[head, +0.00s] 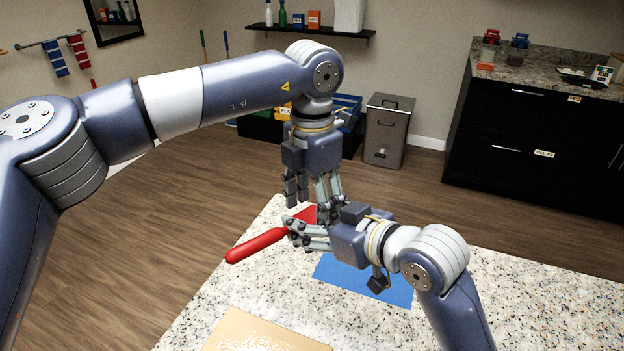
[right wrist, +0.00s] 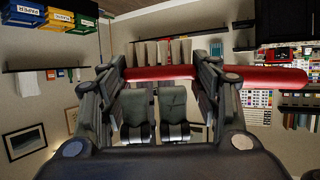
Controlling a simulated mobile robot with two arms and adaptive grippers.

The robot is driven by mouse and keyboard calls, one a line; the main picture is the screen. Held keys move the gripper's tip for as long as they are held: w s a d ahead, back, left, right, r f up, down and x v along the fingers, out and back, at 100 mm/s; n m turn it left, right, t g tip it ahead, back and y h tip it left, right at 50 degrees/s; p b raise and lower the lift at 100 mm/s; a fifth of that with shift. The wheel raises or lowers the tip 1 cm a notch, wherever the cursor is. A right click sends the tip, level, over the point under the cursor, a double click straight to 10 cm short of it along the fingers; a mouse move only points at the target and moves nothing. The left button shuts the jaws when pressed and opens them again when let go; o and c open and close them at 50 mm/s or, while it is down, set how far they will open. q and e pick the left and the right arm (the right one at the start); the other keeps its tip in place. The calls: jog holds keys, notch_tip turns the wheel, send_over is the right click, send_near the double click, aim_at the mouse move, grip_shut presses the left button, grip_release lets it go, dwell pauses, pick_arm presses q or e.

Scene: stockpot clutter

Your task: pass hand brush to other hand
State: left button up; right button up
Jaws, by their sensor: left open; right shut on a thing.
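The red hand brush (head: 255,246) is held above the counter, its long handle pointing to the lower left in the head view. My right gripper (head: 296,233) is shut on it. In the right wrist view the brush (right wrist: 270,78) lies crosswise between the fingers. My left gripper (head: 310,198) points down from above, open, with its fingers around or just beside the brush near the right fingers. Whether the left fingers touch the brush cannot be told. The brush's far end is partly hidden by both grippers.
Below is a speckled counter (head: 210,325) with a blue mat (head: 365,283) under the right wrist and a wooden board (head: 255,335) at the front. A grey bin (head: 388,130) and dark cabinets (head: 540,140) stand away across the floor. The two grippers are very close together.

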pick_arm(q)
jog(key=shift+f, duration=1.3)
jog(key=shift+c, duration=0.6)
jog(key=c, duration=1.1)
pick_arm(e)
jog(key=o, duration=1.2)
pick_arm(q)
jog(key=shift+d, duration=0.1)
pick_arm(e)
jog(key=shift+s, duration=0.1)
